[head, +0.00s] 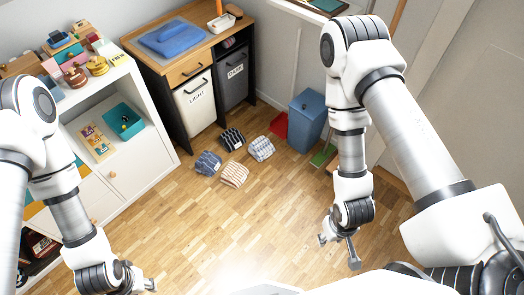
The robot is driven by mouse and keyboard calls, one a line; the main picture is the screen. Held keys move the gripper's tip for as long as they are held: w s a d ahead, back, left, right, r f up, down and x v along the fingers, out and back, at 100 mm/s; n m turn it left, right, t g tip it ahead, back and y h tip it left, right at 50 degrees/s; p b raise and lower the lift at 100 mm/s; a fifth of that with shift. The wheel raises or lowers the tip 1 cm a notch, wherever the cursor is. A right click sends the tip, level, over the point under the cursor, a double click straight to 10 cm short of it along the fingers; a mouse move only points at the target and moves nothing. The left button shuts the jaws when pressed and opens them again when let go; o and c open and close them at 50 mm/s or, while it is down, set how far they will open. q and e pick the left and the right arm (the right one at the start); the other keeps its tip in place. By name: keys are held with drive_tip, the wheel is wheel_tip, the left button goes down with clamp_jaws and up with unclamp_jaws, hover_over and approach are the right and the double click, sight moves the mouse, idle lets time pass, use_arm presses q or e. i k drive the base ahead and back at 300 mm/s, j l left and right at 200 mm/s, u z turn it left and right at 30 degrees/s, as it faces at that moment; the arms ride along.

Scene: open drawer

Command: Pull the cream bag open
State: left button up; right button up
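The cream bag (194,103), lettered "LIGHT" with a dark handle at its top, hangs in the left bay of a black-framed laundry unit with a wooden top. Its front looks upright and closed against the frame. A dark grey bag (232,78) with its own handle is beside it on the right. My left gripper (143,276) is low at the lower left, well in front of the cream bag, and appears open and empty. My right gripper (338,250) is at the lower middle right, far from the bag, with fingers apart and nothing between them.
Several folded cloths (234,174) lie on the floor before the unit. A blue bin (307,116) and red dustpan (279,125) stand to the right. A white shelf (142,171) with toys is at left. The wooden floor (240,225) nearer me is clear.

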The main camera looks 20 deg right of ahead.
sight(194, 99)
drive_tip(key=i+l+z, duration=0.3)
drive_tip(key=i, duration=0.45)
drive_tip(key=i+l+z, duration=0.1)
drive_tip(key=i+z, duration=0.15)
drive_tip(key=i, duration=0.5)
